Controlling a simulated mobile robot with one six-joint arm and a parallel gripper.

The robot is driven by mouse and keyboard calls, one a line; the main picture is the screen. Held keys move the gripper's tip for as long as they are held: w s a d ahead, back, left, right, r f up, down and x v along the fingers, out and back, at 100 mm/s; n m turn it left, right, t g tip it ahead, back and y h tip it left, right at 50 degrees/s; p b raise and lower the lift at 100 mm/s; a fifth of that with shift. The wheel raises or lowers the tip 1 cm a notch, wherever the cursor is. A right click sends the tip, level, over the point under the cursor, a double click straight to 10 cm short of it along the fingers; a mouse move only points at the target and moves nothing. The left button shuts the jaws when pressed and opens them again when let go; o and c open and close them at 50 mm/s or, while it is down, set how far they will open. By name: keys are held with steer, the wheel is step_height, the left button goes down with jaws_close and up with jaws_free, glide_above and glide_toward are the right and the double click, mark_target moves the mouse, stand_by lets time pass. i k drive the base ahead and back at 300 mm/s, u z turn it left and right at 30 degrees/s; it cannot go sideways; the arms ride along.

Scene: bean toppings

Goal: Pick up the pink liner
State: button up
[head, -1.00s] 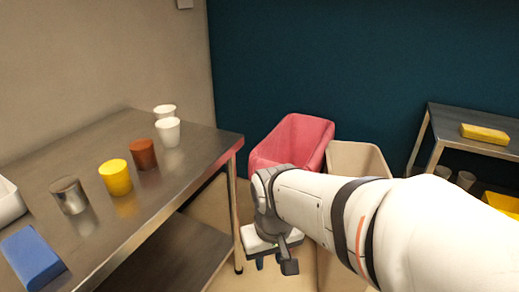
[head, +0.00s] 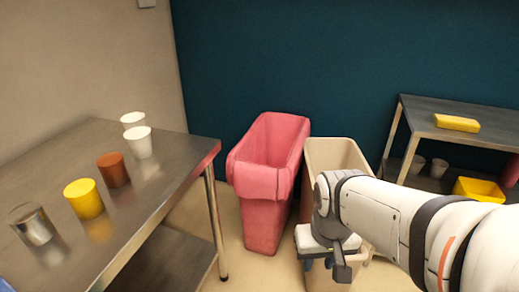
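The pink liner (head: 262,181) shows as a pink fold hanging over the near rim of a tall pink bin (head: 266,228). The bin stands upright on the floor, right of the metal table, and its inside is partly in view. My gripper (head: 328,266) points down, to the right of the pink bin and in front of a beige bin. It appears apart from the liner. Its fingertips are small and partly hidden by its own body, so I cannot tell if they are open or shut.
The beige bin (head: 335,153) stands close to the right of the pink one, partly behind my arm. The metal table (head: 150,205) at left carries several cups. A shelf table (head: 460,110) at right holds a yellow block (head: 457,123) on top and a yellow bin (head: 478,190) below.

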mark_target(262, 169)
steer(key=u, duration=0.05)
steer(key=i, duration=1)
steer(key=z, duration=0.05)
